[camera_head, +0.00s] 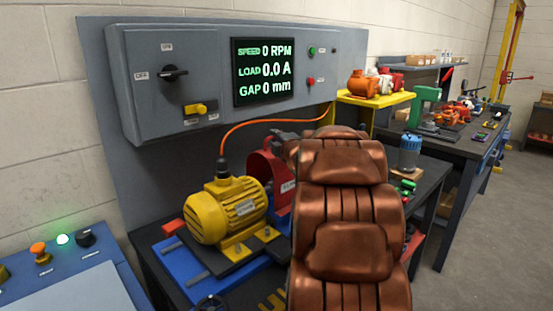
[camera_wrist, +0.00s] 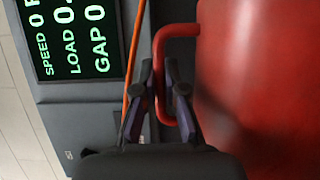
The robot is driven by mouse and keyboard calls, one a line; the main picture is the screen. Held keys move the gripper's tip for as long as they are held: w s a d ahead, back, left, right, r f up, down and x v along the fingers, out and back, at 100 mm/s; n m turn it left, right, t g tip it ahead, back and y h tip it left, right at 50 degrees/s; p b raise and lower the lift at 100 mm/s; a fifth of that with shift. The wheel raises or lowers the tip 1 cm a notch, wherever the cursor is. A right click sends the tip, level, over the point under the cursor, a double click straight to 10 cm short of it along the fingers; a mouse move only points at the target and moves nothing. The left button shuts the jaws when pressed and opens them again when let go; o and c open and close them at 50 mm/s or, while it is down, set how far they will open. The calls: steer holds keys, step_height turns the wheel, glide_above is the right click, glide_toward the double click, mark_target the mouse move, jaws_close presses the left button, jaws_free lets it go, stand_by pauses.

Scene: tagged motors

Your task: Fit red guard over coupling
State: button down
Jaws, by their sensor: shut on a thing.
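The red guard (camera_head: 263,174) shows in the head view just right of the yellow motor (camera_head: 228,207), partly hidden behind my copper-coloured arm. In the wrist view the red guard (camera_wrist: 262,75) fills the right side, with its bent handle (camera_wrist: 176,31) running to the left. My gripper (camera_wrist: 166,95) is shut on that handle, one finger on each side of it. In the head view my gripper (camera_head: 287,139) is mostly hidden by the arm. The coupling is hidden, and I cannot tell whether the guard rests on the base or hangs above it.
A grey control panel (camera_head: 215,85) with a screen reading 0 RPM, 0.0 A and 0 mm stands behind the motor. An orange cable (camera_head: 270,122) runs from the motor. A blue console (camera_head: 70,268) stands at left. A yellow stand (camera_head: 375,100) and another bench (camera_head: 455,140) are at right.

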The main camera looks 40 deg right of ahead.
mark_target(291, 173)
steer(key=shift+f, duration=3.3)
steer(key=c, duration=1.2)
jaws_free()
steer(key=shift+f, duration=0.1)
steer(key=shift+c, duration=0.2)
steer(key=shift+r+p, duration=0.2)
steer(key=shift+p, duration=0.1)
steer(key=shift+s+a+f, duration=0.1)
steer(key=shift+s, duration=0.2)
steer(key=b+v, duration=0.2)
steer(key=v, duration=0.9)
steer(key=shift+s+a, duration=0.1)
steer(key=shift+s, duration=0.15)
